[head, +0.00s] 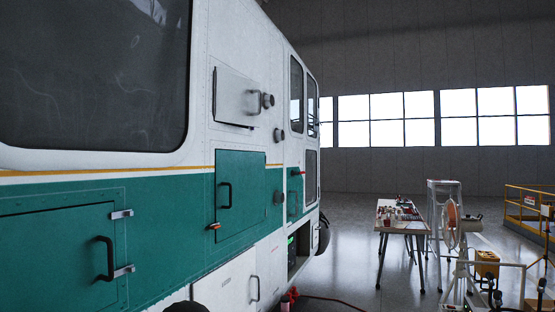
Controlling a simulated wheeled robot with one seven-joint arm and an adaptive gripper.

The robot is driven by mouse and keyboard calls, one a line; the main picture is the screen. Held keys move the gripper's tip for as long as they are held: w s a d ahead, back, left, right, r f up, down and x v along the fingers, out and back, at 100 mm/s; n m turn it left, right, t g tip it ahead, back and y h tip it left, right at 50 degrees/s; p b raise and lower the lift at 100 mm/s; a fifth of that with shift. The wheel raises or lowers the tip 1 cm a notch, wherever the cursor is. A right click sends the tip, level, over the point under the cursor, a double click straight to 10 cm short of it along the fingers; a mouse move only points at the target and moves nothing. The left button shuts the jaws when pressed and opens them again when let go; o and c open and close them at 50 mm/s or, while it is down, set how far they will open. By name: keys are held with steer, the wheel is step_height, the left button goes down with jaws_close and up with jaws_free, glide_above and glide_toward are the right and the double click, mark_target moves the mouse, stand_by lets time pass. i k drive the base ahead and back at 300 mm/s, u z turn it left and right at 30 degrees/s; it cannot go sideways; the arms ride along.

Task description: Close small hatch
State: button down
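A small white hatch (232,96) sits high on the white upper side of the helicopter (225,40). Its panel stands out from the skin, with a dark strip along its lower edge, so it looks partly open. A grey handle-like fitting (255,102) is at its right edge. Below it, a green hatch (240,198) with a black handle looks flush with the side, and an orange-tipped latch (214,226) sits at its lower left. My gripper is not in view. A dark rounded shape (187,307) shows at the bottom edge; I cannot tell what it is.
A larger green hatch (60,255) with a black handle is at lower left. A white panel (232,284) with a handle is low in the middle. A table with tools (390,224), a wheeled stand (452,228) and a yellow platform (525,212) stand right. Floor between is mostly clear.

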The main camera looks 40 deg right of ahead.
mark_target(237, 99)
steer(key=z, duration=0.45)
steer(key=k, duration=0.55)
steer(key=z, duration=0.6)
steer(key=i, duration=1.15)
steer(key=u, duration=0.6)
